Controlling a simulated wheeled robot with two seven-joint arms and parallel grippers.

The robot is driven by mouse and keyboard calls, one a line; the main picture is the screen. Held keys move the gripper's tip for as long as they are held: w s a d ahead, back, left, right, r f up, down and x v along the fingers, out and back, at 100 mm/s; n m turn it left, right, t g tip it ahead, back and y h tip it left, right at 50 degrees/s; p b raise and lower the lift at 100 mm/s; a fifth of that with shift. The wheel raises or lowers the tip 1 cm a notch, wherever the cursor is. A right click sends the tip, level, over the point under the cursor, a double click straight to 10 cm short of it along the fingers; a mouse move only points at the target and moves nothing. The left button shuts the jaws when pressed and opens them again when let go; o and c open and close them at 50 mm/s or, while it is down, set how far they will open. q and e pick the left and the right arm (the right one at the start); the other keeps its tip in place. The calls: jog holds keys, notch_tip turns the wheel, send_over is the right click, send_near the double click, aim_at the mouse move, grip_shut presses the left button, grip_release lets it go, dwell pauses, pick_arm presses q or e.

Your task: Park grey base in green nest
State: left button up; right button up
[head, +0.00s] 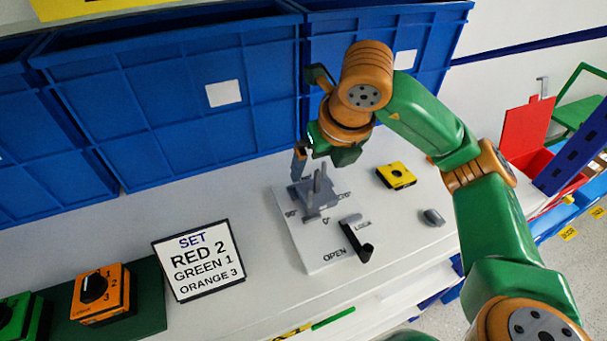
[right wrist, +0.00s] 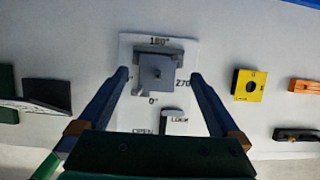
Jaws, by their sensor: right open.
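A grey base (head: 309,197), a square block with a raised middle part, sits on a white plate marked with degrees; it also shows in the right wrist view (right wrist: 157,72). My right gripper (head: 311,170) is open above it, pointing down. A dark green tray (head: 150,292) at the lower left, possibly the green nest, carries an orange switch (head: 102,293) and a green switch (head: 14,318). My left gripper is not in view.
A black lever (head: 358,241) stands by the OPEN and LOCK marks. A yellow block (head: 396,175) and a small grey piece (head: 432,217) lie to the right. A sign (head: 198,260) stands between plate and tray. Blue bins (head: 170,110) line the back.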

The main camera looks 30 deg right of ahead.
aim_at(315, 180)
jog(key=shift+f, duration=0.45)
jog(key=shift+p+x, duration=1)
jog(key=shift+p, duration=0.2)
jog(key=x, duration=0.3)
jog(key=shift+s+a, duration=0.1)
jog(key=shift+w+f, duration=0.2)
jog(key=shift+w, duration=0.05)
jog(key=shift+s+r, duration=0.1)
jog(key=shift+s, duration=0.05)
jog(key=c, duration=1.2)
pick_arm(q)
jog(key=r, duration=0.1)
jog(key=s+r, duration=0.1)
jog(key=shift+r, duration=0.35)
pick_arm(e)
jog(key=shift+c, duration=0.4)
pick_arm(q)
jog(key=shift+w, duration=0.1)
